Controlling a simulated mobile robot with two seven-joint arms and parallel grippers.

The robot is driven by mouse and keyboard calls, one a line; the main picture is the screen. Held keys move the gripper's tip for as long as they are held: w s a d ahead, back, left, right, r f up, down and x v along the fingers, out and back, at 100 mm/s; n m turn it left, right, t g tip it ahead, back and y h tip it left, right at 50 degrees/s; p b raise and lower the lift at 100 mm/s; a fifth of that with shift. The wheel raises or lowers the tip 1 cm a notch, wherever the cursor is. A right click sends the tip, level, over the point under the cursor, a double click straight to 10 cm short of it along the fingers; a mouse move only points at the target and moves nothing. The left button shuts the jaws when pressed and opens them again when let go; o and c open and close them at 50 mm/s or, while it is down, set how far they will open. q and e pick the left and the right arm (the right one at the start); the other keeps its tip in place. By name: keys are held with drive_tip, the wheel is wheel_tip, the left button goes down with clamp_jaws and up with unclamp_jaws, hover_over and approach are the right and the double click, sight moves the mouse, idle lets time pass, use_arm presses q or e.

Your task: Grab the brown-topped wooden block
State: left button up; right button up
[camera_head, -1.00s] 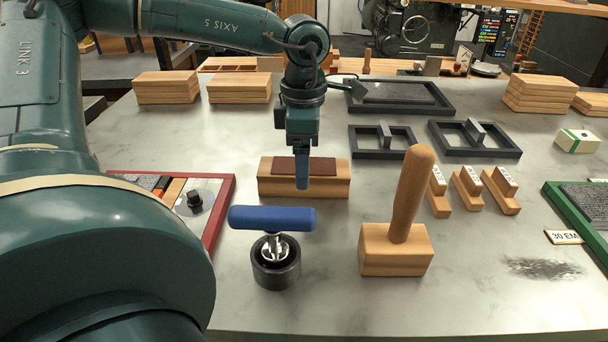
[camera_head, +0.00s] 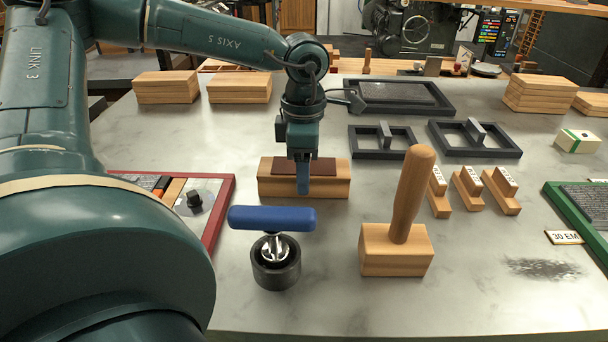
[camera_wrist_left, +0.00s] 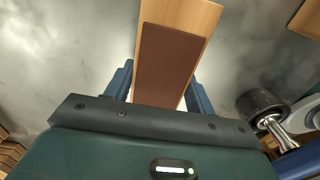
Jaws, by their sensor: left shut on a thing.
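The brown-topped wooden block (camera_head: 330,184) lies on the grey table left of the middle, a pale wooden bar with a dark brown strip on top. My left gripper (camera_head: 303,180) is down over it from above, with one blue finger in front of its near side. In the left wrist view the block (camera_wrist_left: 168,66) runs between the two blue fingers (camera_wrist_left: 160,88), one on each side. The left gripper is shut on the block, which rests on the table as far as I can tell. My right gripper is in neither view.
A blue-handled tool (camera_head: 272,218) stands in a dark round cup (camera_head: 276,268) just in front of the block. A wooden mallet (camera_head: 397,245) stands to the right. A red-edged tray (camera_head: 222,205) is at left. Dark frames (camera_head: 475,150) and stacked boards (camera_head: 540,92) lie farther back.

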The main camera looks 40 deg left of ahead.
use_arm(q)
drive_tip(key=shift+c, duration=1.4)
drive_tip(key=shift+r, duration=0.1)
